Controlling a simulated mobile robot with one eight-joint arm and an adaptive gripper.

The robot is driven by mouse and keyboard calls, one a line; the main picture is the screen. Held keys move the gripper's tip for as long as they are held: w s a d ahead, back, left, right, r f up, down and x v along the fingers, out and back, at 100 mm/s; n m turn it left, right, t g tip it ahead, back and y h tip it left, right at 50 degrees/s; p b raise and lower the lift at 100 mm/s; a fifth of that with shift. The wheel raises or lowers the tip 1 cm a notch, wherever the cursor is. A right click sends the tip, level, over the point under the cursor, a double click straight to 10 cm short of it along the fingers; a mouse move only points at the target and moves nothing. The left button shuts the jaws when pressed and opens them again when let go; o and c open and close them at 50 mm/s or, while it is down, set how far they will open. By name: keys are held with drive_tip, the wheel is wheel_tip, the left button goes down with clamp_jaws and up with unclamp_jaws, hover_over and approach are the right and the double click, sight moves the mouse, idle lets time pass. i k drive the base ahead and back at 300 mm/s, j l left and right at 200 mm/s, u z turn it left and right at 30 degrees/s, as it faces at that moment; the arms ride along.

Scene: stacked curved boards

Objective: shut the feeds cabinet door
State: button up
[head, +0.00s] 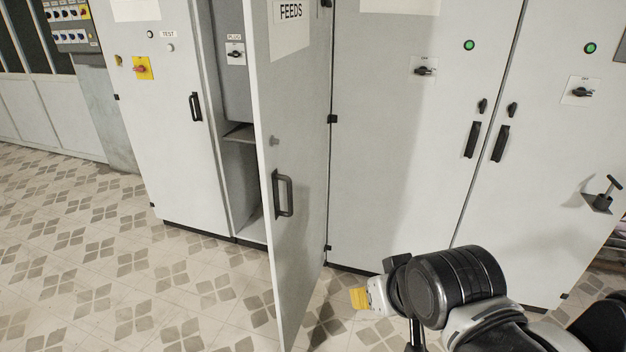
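The feeds cabinet door (297,155) is a pale grey panel with a "FEEDS" label near its top and a black handle (283,194). It stands wide open, swung out toward me, with its hinges on the right. The feeds cabinet's interior (238,160) shows to the left of the door, with a shelf and a grey box inside. My gripper (372,297) is low, to the right of the door and apart from it in the picture. A yellow-orange tip shows on it, but most of the gripper is hidden behind my arm, so its opening is unclear.
A closed cabinet with a yellow-plated red switch (142,68) stands left of the opening. Closed cabinets with black handles (472,140) stand to the right. A control panel (71,25) is at the upper left. The tiled floor (110,270) is clear on the left.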

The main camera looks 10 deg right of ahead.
sight(288, 42)
drive_tip(key=k, duration=0.9)
drive_tip(key=i+l+u, duration=0.4)
drive_tip(key=l, duration=0.15)
drive_tip(key=i+l+u, duration=0.4)
drive_tip(key=l, duration=0.25)
drive_tip(key=i+l+u, duration=0.1)
drive_tip(key=l+u, duration=0.3)
drive_tip(key=l, duration=0.3)
drive_tip(key=i+l+u, duration=0.1)
drive_tip(key=l+u, duration=0.35)
drive_tip(key=l, duration=0.35)
drive_tip(key=l+u, duration=0.4)
drive_tip(key=l, duration=0.4)
